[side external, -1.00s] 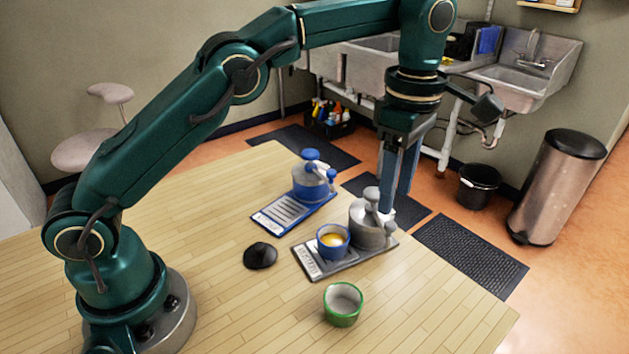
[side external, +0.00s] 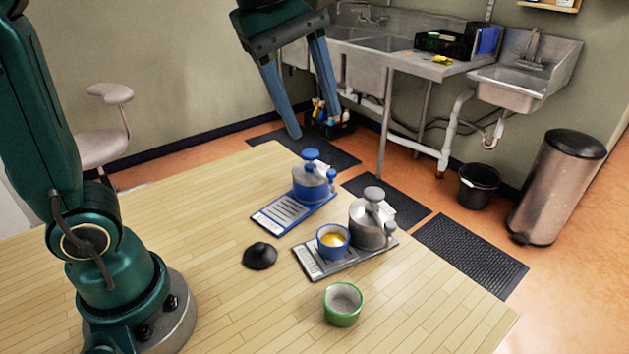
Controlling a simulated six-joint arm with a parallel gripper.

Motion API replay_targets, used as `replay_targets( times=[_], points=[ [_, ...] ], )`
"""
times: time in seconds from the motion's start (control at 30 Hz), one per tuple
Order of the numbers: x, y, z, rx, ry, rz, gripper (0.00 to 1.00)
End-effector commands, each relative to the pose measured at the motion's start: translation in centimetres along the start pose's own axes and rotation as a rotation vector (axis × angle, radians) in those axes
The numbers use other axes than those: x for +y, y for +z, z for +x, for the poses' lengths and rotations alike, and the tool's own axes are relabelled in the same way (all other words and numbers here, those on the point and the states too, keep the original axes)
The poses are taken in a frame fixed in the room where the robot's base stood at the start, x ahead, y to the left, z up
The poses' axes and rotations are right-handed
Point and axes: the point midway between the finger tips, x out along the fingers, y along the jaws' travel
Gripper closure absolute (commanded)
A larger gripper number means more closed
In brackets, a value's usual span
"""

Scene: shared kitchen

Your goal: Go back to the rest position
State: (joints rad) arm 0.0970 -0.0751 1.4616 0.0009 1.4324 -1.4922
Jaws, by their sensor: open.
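My gripper (side external: 314,122) is open and empty, high above the far edge of the table, at the upper middle of the side external view. Its two blue-grey fingers point down and are spread apart. It is apart from everything on the table. Below it and slightly right, a blue press-like device (side external: 312,184) stands on a blue-edged tray (side external: 283,212). To the right, a grey device (side external: 368,228) stands on a grey tray (side external: 318,268), with a blue cup (side external: 333,252) holding something yellow in front of it.
The table's left part is mostly clear. Behind are sinks (side external: 515,85), a black bucket (side external: 478,187), a metal bin (side external: 556,190) and a stool (side external: 103,145).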

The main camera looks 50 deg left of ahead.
Motion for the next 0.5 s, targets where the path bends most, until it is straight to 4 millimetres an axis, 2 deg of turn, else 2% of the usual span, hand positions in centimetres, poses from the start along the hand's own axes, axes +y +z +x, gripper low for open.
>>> replay_targets(
  times=[0.1, 0.23, 0.37, 0.5],
  points=[
    [-3.1, -0.5, -0.4, 0.02, 0.05, 0.186, 0.46],
    [-6.2, -0.7, 0.4, 0.052, 0.089, 0.42, 0.46],
    [-9.3, -0.8, 2.0, 0.092, 0.112, 0.685, 0.46],
    [-12.1, -0.6, 4.6, 0.128, 0.11, 0.999, 0.46]
  ],
)
